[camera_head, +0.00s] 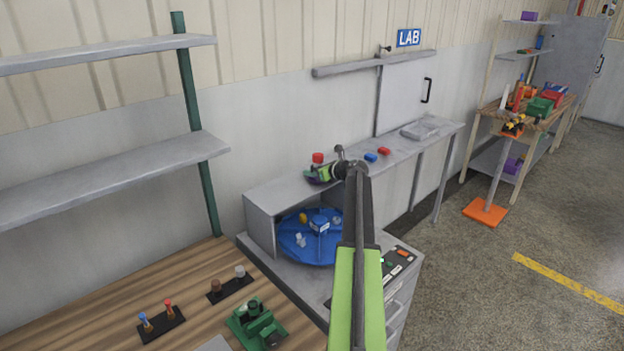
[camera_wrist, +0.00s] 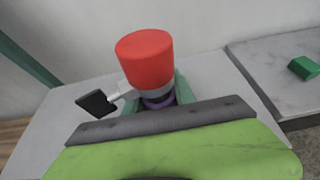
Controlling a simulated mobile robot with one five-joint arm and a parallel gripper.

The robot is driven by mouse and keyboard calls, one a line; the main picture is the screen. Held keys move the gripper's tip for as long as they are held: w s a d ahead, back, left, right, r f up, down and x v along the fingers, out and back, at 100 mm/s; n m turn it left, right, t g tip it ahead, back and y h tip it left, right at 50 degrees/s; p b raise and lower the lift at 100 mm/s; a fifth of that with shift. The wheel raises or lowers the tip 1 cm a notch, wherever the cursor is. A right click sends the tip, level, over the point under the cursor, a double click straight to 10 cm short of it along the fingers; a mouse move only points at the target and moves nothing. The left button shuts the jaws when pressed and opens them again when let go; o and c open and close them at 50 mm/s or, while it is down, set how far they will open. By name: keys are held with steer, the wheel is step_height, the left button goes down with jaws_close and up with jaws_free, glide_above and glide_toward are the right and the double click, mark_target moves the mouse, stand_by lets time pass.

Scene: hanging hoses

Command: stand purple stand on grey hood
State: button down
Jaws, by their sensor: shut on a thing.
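The purple stand (camera_wrist: 158,102) is a small purple piece, mostly hidden between my fingers in the wrist view. A red cap on a grey body with a black tab (camera_wrist: 145,60) rises from it, upright or nearly so. My gripper (camera_head: 322,174) is shut on the purple stand. It is over the top of the grey hood (camera_head: 275,192), which stands around a blue turntable. In the wrist view the grey hood top (camera_wrist: 60,120) lies beneath the stand. Whether the stand's base touches the hood is hidden.
A grey shelf (camera_head: 430,135) continues right of the hood with blue and red blocks (camera_head: 371,156) on it. The blue turntable (camera_head: 300,252) holds small items under the hood. A wooden bench (camera_head: 90,310) is at lower left. A green post (camera_head: 190,100) carries shelves at left.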

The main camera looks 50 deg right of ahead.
steer(key=shift+r, duration=0.15)
steer(key=shift+f, duration=0.2)
steer(key=c, duration=1)
jaws_free()
steer(key=shift+c, duration=0.2)
steer(key=shift+r, duration=0.35)
steer(key=p+v, duration=0.4)
steer(key=v, duration=0.8)
steer(key=shift+p, duration=0.4)
steer(key=shift+s+f, duration=0.1)
steer(key=shift+f, duration=0.1)
